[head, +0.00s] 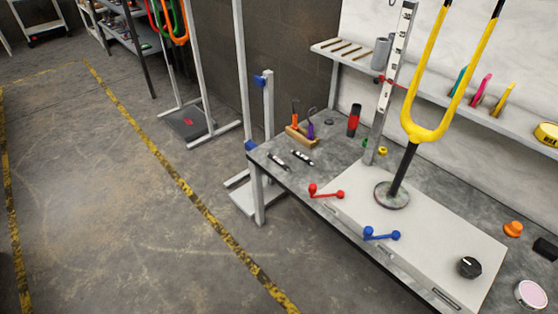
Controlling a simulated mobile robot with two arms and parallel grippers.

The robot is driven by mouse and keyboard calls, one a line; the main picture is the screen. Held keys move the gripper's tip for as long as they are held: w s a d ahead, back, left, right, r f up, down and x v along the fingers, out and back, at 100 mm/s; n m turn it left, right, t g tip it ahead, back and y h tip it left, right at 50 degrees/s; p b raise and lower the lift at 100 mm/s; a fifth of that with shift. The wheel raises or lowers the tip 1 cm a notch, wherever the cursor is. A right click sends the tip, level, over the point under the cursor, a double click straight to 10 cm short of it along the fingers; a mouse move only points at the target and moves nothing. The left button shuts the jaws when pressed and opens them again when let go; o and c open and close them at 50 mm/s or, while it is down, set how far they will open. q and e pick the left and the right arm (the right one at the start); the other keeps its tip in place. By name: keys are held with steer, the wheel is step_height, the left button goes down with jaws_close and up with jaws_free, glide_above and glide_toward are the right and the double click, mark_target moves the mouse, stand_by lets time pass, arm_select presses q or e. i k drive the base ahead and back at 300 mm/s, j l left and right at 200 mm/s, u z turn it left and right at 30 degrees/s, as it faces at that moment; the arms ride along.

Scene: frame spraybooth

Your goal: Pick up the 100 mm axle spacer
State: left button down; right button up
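Two short black rods with white bands lie on the left end of the grey workbench (352,155). One rod (278,159) is nearer the left edge and the other rod (301,157) is just right of it. They look like axle spacers, but their markings are too small to read, so I cannot tell which one is 100 mm. They lie apart from each other, in front of a small wooden tool holder (300,137). Neither of my grippers is in view.
A yellow fork (425,125) stands upside down on a round base (392,195) on a pale board. Red (327,192) and blue (381,234) levers lie along the bench's front. A black-and-red canister (353,120) stands behind the rods.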

mark_target(300, 156)
steer(key=i+l, duration=0.15)
steer(key=i, duration=0.2)
steer(key=i+l, duration=0.1)
steer(key=i, duration=0.25)
steer(key=i+j+z, duration=0.3)
steer(key=j, duration=0.8)
steer(key=j+z, duration=0.35)
steer(key=j, duration=0.7)
